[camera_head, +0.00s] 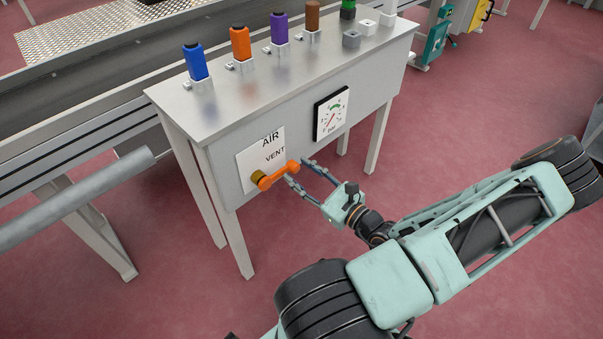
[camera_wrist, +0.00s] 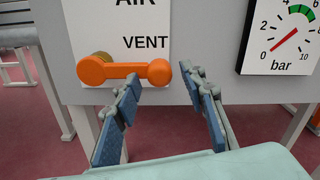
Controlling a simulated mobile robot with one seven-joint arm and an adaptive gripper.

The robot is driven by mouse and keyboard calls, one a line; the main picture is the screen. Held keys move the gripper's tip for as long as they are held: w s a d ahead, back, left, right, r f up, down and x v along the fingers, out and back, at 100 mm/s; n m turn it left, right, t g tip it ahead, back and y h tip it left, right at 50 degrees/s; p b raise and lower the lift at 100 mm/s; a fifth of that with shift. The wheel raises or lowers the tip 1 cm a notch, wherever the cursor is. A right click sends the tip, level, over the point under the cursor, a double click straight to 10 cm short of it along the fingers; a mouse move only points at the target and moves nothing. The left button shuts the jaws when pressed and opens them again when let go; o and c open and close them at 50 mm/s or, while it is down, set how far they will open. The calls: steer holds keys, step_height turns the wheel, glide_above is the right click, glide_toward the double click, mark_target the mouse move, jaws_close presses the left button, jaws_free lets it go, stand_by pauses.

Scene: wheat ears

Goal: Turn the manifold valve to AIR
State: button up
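The manifold valve has an orange lever handle (camera_head: 278,175) on a brass body (camera_head: 257,176), on the front panel of the metal bench. In the wrist view the orange handle (camera_wrist: 125,70) lies about level, its free end pointing right beneath the word VENT. A white label plate (camera_head: 262,155) reads AIR above and VENT below. My gripper (camera_head: 297,170) is open, its two blue-padded fingers spread around the space by the handle's free end. In the wrist view the fingertips (camera_wrist: 162,78) stand left and right of that end; contact cannot be told.
Several coloured canisters, including a blue one (camera_head: 195,62), stand on the bench top. Bench legs (camera_head: 232,238) reach the red floor.

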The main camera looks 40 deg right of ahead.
jaws_close()
